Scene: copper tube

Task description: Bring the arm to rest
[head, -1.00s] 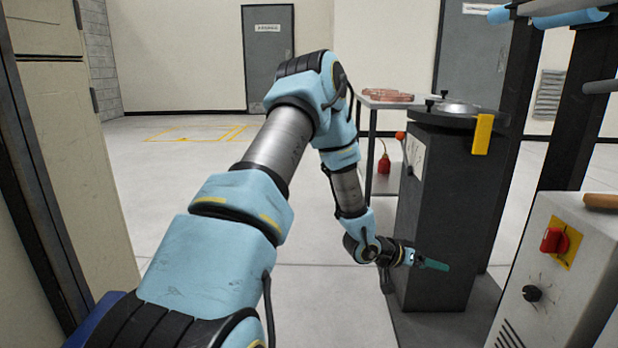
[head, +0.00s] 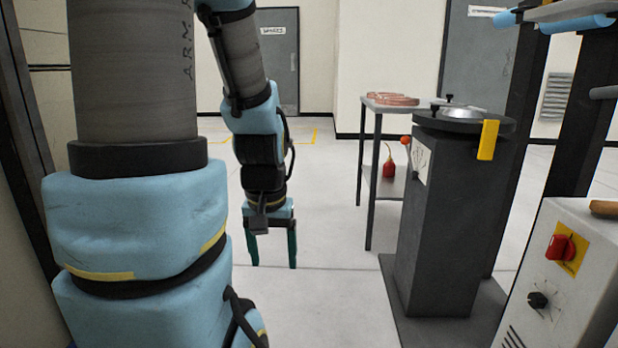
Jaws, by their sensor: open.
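My gripper (head: 272,262) hangs over open floor left of the dark pedestal machine, with its two green fingers pointing down. The fingers are apart and nothing is between them. My arm (head: 140,220) is bent, with its large blue and grey links filling the left of the head view and the forearm coming down beyond them. Part of the arm runs out of the top of the picture. No contact between the gripper and anything else shows.
The dark pedestal machine (head: 450,215) with a round top and yellow tab (head: 487,140) stands to the right. A shelf table (head: 370,160) with copper coils (head: 392,99) is behind it. A grey control box (head: 560,280) is at front right. Floor around the gripper is clear.

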